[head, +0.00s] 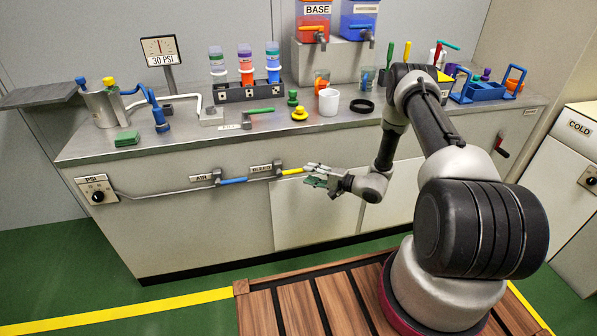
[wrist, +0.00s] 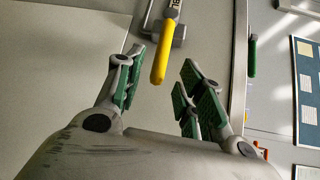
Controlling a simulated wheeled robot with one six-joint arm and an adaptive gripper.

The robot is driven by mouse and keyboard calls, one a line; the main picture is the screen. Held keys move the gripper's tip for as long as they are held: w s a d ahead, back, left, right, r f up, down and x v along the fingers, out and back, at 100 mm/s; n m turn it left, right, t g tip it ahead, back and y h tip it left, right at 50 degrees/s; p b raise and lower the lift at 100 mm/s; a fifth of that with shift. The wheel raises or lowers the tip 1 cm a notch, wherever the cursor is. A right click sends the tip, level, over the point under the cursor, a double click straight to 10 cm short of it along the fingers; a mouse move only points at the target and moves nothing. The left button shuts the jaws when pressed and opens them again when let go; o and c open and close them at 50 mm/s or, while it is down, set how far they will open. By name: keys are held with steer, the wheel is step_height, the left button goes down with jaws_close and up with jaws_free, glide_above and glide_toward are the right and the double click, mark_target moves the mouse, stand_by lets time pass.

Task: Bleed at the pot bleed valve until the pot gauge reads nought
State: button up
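The bleed valve (head: 277,168) sits on the pipe along the counter front, beside a label reading BLEED. Its yellow lever (head: 292,171) points right, roughly along the pipe line. The lever (wrist: 160,58) also shows in the wrist view, ahead of and between the fingers. My gripper (head: 318,174) is open just right of the lever's end; its green-padded fingers (wrist: 162,78) hold nothing, and I see no clear contact. A metal pot (head: 100,106) stands at the counter's left.
The air valve (head: 217,177) with a blue lever (head: 233,181) lies left on the same pipe. A PSI regulator box (head: 97,190) is at the far left. The counter (head: 190,140) carries bottles, cups and dispensers.

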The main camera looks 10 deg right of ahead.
mark_target(298, 171)
steer(key=x, duration=0.6)
jaws_close()
